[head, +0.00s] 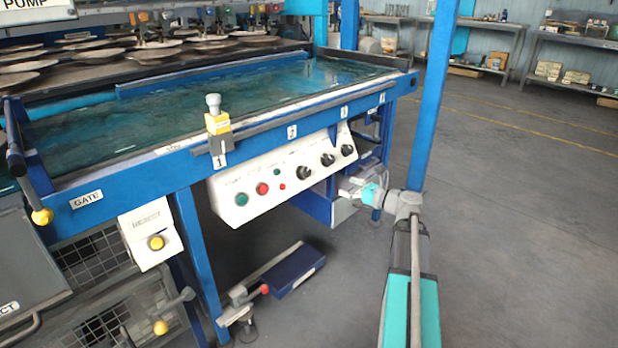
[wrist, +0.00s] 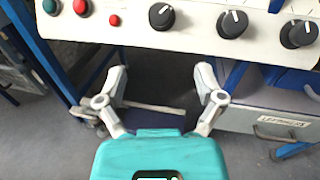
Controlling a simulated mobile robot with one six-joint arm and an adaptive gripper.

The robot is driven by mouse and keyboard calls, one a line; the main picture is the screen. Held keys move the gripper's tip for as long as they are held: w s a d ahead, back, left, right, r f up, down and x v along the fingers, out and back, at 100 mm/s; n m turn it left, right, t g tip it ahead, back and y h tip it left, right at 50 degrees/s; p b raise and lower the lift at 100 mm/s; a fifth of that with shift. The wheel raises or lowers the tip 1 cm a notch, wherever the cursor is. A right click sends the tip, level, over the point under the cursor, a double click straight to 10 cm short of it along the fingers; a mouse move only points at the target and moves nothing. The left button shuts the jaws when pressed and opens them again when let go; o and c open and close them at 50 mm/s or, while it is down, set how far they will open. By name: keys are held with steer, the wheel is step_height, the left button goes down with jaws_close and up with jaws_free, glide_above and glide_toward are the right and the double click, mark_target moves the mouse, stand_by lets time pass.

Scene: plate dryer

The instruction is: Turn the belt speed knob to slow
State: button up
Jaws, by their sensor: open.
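A white control panel (head: 265,185) hangs on the blue frame below the water tank. It carries three black knobs: a left knob (head: 303,173), a middle knob (head: 327,159) and a right knob (head: 347,150). They also show along the top of the wrist view as the left knob (wrist: 161,15), middle knob (wrist: 233,23) and right knob (wrist: 299,33), each with a white pointer mark roughly upward. The labels are too small to read, so I cannot tell which is belt speed. My gripper (wrist: 163,78) is open and empty, below the knobs and apart from them.
Left of the knobs are a green button (head: 242,199), a red button (head: 262,188) and a small red light (wrist: 114,20). A grey drawer (wrist: 265,122) lies below right in the wrist view. A blue pedal box (head: 297,271) is on the floor. Open floor lies right.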

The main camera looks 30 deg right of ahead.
mark_target(308, 173)
steer(key=x, duration=1.3)
steer(key=shift+w+a, duration=0.25)
steer(key=shift+w, duration=0.05)
